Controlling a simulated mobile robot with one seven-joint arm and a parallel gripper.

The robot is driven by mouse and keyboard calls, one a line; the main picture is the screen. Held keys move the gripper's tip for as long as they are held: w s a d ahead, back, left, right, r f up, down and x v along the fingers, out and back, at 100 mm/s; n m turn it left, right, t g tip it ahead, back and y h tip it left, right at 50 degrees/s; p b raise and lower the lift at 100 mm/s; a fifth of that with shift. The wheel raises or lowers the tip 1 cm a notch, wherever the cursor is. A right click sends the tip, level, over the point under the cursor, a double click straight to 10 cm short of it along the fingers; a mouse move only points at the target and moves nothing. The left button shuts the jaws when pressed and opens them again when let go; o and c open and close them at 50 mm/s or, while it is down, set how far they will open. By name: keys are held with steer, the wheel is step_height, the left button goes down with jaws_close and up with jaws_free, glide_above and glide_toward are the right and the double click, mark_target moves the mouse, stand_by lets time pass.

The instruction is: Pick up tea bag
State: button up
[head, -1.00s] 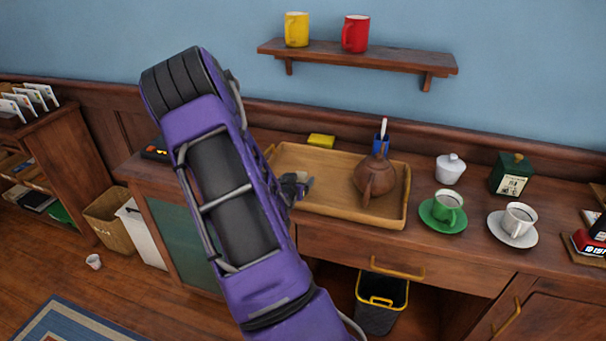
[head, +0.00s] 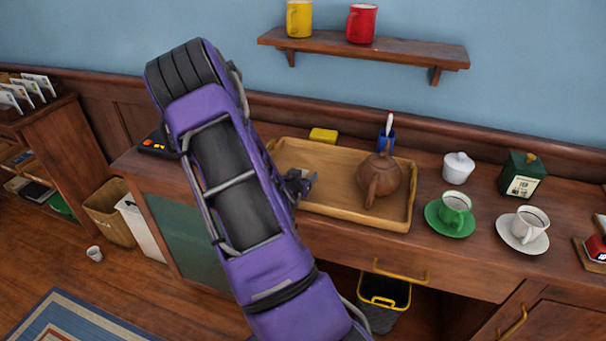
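I cannot make out a tea bag in the head view. My gripper (head: 304,183) is a small dark shape at the end of my purple arm, over the left part of the wooden tray (head: 340,222). Much of it is hidden behind the arm, and I cannot tell whether its fingers are open or shut or hold anything. The arm also covers the left front part of the tray. A dark green box with a pale label (head: 522,175) stands at the back right of the counter.
A brown teapot (head: 379,178) stands on the tray, right of my gripper. A blue holder (head: 387,140) and a yellow block (head: 323,135) are behind the tray. A green cup (head: 455,208), a white cup (head: 528,223) and a white lidded pot (head: 458,168) stand to the right.

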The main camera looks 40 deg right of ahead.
jaws_close()
